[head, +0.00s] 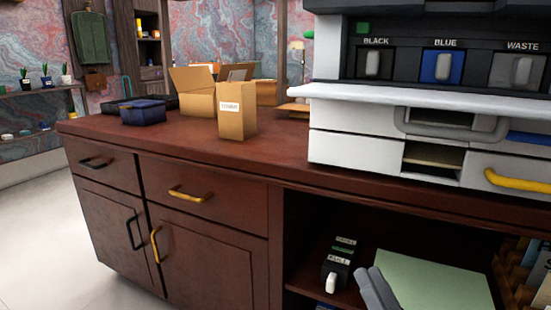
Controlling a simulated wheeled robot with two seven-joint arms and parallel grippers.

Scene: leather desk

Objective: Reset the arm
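My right gripper (370,272) shows at the bottom edge, in front of the open shelf of the desk. Only its grey finger ends are in view, close beside each other; whether they touch is not clear. I see nothing held between them. The rest of the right arm is below the picture. My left arm and gripper are not in view.
The dark red desk (285,150) has drawers and doors at the left. A machine (350,150) labelled BLACK, BLUE and WASTE stands on it. Cardboard boxes (237,118) and a blue box (143,112) are further left. The shelf holds a pale green sheet (430,282) and dark labelled items (336,272).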

